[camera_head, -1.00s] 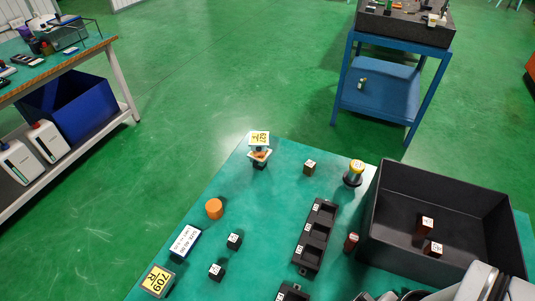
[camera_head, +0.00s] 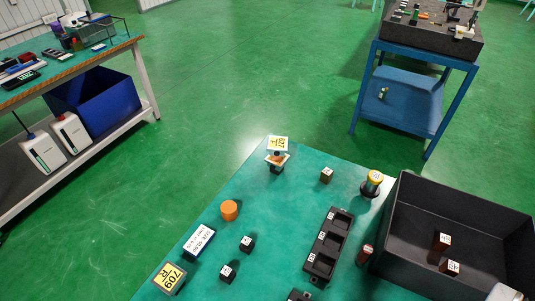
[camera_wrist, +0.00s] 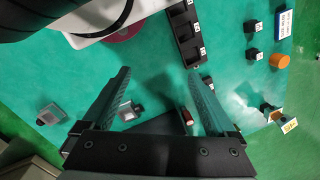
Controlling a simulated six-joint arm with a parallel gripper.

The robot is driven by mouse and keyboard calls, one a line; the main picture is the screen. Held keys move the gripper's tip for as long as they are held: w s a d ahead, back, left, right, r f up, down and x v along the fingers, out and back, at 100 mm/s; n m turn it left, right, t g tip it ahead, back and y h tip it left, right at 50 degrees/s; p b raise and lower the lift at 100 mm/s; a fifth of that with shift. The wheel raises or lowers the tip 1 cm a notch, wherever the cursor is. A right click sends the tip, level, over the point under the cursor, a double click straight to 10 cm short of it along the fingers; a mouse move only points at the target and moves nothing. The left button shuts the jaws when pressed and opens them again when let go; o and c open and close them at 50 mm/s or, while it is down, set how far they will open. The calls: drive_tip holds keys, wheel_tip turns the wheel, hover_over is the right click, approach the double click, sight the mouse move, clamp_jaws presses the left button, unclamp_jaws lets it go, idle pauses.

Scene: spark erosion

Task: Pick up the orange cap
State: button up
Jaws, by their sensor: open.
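The orange cap (camera_head: 229,210) is a short orange cylinder standing on the green table, left of the black compartment tray. It also shows in the wrist view (camera_wrist: 279,61) at the upper right. My gripper (camera_wrist: 160,90) shows in the wrist view with its two fingers wide apart and nothing between them except table and items below. The cap lies well to the right of the fingers, apart from them. My gripper's fingers are not visible in the head view.
Small black blocks (camera_head: 246,244) and a labelled box (camera_head: 199,241) stand near the cap. A small sign stand (camera_head: 277,158) is at the table's far corner. The black slotted tray (camera_head: 328,245) and large black bin (camera_head: 400,225) lie to the right. Bare table surrounds the cap.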

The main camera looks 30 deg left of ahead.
drive_tip(key=w+d+f+n+t+h, duration=0.1)
drive_tip(key=w+d+n+t+h, duration=0.3)
drive_tip(key=w, duration=0.8)
drive_tip(key=w+a+f+n+t+y, duration=0.1)
drive_tip(key=w+a+n+t+y, duration=0.15)
drive_tip(key=w, duration=0.65)
drive_tip(key=w+a+f+n+t+y, duration=0.15)
drive_tip(key=w+a+n, duration=0.25)
drive_tip(key=w, duration=0.5)
drive_tip(key=n+g+y, duration=0.8)
drive_tip(key=n+y, duration=0.2)
drive_tip(key=n, duration=0.3)
approach(231, 208)
drive_tip(key=x, duration=1.1)
drive_tip(key=c, duration=1.4)
